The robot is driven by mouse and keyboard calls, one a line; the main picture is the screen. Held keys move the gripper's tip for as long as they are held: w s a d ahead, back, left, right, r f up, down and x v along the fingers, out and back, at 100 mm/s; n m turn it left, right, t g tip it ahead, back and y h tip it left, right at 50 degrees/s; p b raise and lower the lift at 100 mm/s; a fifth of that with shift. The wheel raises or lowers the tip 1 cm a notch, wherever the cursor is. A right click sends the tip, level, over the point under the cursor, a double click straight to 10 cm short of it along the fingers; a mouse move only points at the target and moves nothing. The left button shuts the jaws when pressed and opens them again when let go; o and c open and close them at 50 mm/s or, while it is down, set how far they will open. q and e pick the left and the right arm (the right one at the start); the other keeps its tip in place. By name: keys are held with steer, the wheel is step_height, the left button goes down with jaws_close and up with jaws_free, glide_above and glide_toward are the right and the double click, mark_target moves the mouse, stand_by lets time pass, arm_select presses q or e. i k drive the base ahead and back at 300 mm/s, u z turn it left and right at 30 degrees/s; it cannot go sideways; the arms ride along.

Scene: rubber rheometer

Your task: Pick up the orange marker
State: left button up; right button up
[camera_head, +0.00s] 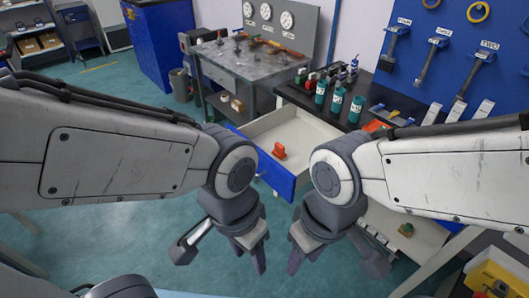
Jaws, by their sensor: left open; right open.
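A small orange-red object (279,151) sits in the open drawer (262,128). It is too small to tell whether it is the orange marker. A thin orange item (293,53) also lies on the grey workbench further back, and its kind is unclear too. My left gripper (220,256) is open and empty, pointing down in front of the drawer. My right gripper (336,264) is open and empty, to the right of it. Both grippers are apart from the orange items.
The blue-fronted drawer (270,174) is pulled out from the dark bench. Several green bottles (337,101) stand on that bench. A blue tool board (430,60) is behind. A yellow bin (497,272) is at lower right. Green floor (110,85) is clear at left.

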mark_target(279, 151)
steer(key=z, duration=0.6)
steer(key=i, duration=1.15)
steer(key=z, duration=0.15)
